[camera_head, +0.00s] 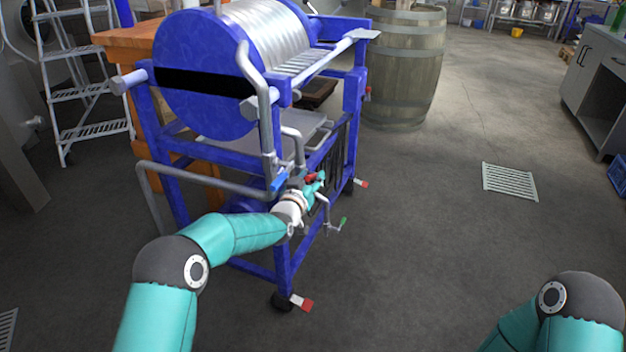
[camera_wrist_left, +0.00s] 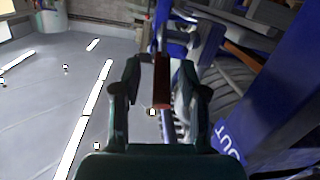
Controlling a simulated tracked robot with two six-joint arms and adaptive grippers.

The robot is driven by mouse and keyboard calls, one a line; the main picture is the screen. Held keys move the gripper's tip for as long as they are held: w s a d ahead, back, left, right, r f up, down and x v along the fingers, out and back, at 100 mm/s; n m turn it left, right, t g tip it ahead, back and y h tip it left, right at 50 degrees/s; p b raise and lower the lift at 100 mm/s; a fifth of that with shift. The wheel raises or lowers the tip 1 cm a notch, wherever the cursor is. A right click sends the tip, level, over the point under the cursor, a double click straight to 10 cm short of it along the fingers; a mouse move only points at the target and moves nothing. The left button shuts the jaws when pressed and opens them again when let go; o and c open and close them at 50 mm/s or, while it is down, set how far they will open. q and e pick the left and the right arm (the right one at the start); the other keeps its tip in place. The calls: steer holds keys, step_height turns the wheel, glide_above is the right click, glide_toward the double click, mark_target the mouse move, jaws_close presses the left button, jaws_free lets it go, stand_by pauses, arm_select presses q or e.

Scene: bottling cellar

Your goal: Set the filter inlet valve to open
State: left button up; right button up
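The filter is a blue frame (camera_head: 283,235) with a silver plate drum (camera_head: 262,30) and grey pipes on its near side. A red valve handle (camera_head: 311,177) and a blue handle (camera_head: 279,181) sit close together on the pipework. I cannot tell which handle is the inlet valve's. My left gripper (camera_head: 316,184) is at the red handle. In the left wrist view, the red handle (camera_wrist_left: 161,82) lies between the two spread fingers, with gaps visible beside it. Letters reading "OUT" show on the blue post at right there. My right gripper is out of view.
A green-tipped handle (camera_head: 343,221) hangs low beside the frame. A wooden barrel (camera_head: 404,70) stands behind the filter, and a step ladder (camera_head: 78,75) at the left. A floor drain grate (camera_head: 510,181) lies at the right, where the floor is mostly clear.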

arm_select(q)
steer(key=shift+a, duration=0.1)
steer(key=v, duration=1.2)
steer(key=shift+c, duration=0.3)
